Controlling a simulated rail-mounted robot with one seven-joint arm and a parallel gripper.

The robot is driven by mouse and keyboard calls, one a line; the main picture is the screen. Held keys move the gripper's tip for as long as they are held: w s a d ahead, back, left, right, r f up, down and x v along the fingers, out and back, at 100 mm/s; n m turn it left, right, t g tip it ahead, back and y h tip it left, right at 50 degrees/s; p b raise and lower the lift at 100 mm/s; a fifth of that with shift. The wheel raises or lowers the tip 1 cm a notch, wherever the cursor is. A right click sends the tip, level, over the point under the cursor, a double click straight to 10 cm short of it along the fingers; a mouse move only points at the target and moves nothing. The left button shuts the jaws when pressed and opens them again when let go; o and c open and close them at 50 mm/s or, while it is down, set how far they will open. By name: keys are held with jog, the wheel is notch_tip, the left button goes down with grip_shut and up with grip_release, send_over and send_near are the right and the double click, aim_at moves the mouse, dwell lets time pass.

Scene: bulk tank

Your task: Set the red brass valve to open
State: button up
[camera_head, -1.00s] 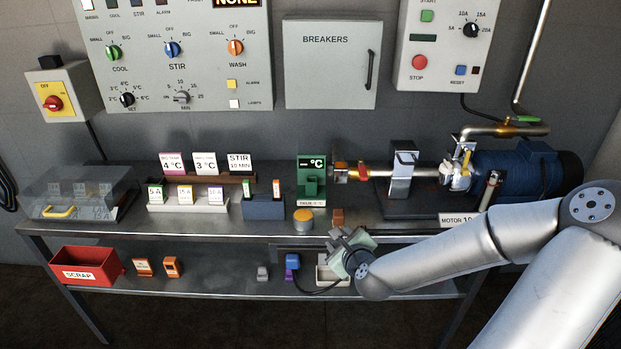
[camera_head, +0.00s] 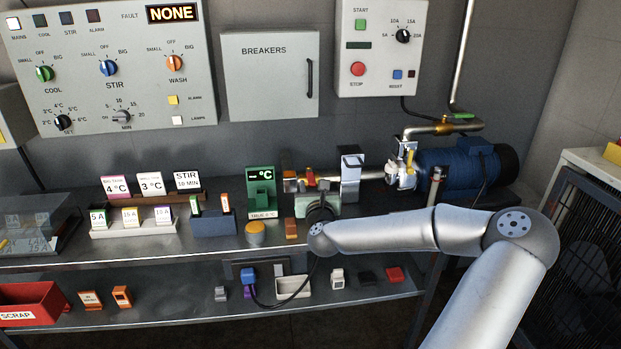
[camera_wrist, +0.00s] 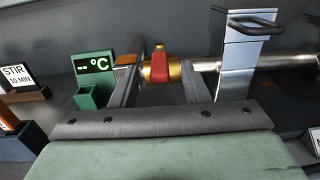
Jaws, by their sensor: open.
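The red brass valve (camera_head: 311,178) sits on the horizontal pipe at the back of the bench, right of the green °C display. In the wrist view its red handle (camera_wrist: 159,52) stands over a brass body (camera_wrist: 160,72). My gripper (camera_head: 312,190) is just in front of the valve and below it in the head view. In the wrist view its two dark fingers (camera_wrist: 160,82) are apart, one on each side of the valve, with nothing held. I cannot tell whether a finger touches the valve. The gripper's body partly hides the valve's lower side in the head view.
The green °C display (camera_head: 261,192) stands close left of the valve, and a metal bracket (camera_head: 350,177) carries the pipe close on its right. A yellow-topped button (camera_head: 255,232) and an orange block (camera_head: 291,228) are near in front. A blue motor (camera_head: 468,167) stands farther right.

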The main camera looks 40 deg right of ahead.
aim_at(311, 176)
jog(key=x, duration=0.6)
grip_shut()
